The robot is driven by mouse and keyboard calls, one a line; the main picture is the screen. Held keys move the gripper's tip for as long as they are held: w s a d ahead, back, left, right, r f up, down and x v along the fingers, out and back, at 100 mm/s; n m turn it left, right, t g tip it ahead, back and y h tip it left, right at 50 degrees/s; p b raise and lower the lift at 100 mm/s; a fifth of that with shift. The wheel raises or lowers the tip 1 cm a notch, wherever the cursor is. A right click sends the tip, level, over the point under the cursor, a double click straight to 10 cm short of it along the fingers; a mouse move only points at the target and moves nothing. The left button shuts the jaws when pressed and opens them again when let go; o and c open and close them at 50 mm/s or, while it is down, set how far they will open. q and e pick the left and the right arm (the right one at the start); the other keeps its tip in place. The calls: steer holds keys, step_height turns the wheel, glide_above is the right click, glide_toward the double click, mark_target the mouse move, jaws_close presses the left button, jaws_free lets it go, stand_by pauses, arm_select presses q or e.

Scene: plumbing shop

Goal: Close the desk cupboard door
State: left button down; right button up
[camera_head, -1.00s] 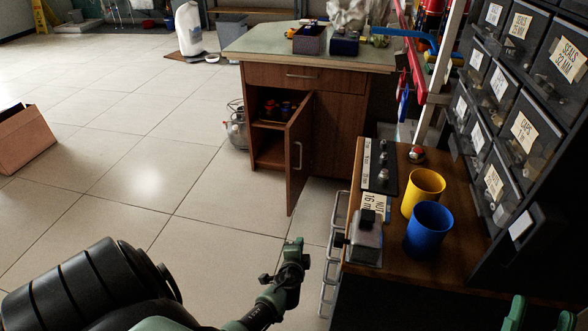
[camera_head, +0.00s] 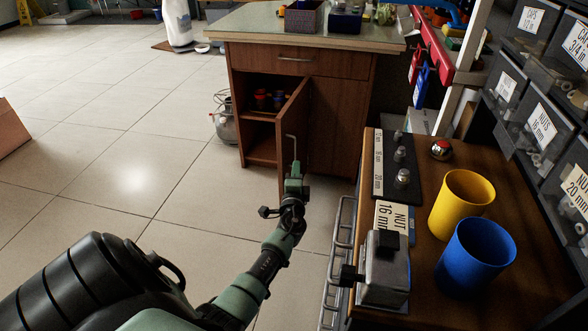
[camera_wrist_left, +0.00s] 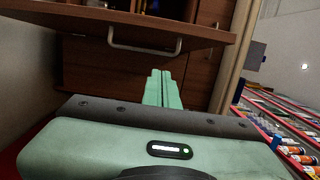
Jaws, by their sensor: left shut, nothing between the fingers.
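The desk (camera_head: 350,105) is brown wood with a pale green top and stands ahead in the head view. Its cupboard door (camera_head: 293,130) is open and swung out toward me, with a metal handle (camera_head: 290,149) on it. Small red and dark items show on the shelf inside. My left gripper (camera_head: 295,172) is shut and empty, and overlaps the door's lower part in the head view. In the left wrist view the shut fingers (camera_wrist_left: 160,88) point toward the desk, with the door handle (camera_wrist_left: 143,47) above and beyond them. Contact with the door cannot be told. My right gripper is not in view.
A workbench (camera_head: 530,240) at the right holds a yellow cup (camera_head: 461,204), a blue cup (camera_head: 474,257) and a small grey vise-like device (camera_head: 384,270). Its side rail (camera_head: 337,265) is close to my left arm. A metal canister (camera_head: 225,122) stands left of the desk.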

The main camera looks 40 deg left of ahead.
mark_target(285, 154)
arm_select(q)
steer(key=shift+w+a+f+b, duration=0.1)
steer(key=shift+w+a+b, duration=0.35)
steer(key=shift+a, duration=0.8)
steer(key=shift+w+a+r+b, duration=0.1)
steer(key=shift+w+a+b, duration=0.15)
steer(key=shift+w+a, duration=0.75)
steer(key=shift+w+a+f+b, duration=0.1)
steer(key=shift+w+a+b, duration=0.2)
steer(key=shift+a, duration=1.25)
steer(key=shift+s+a, duration=0.1)
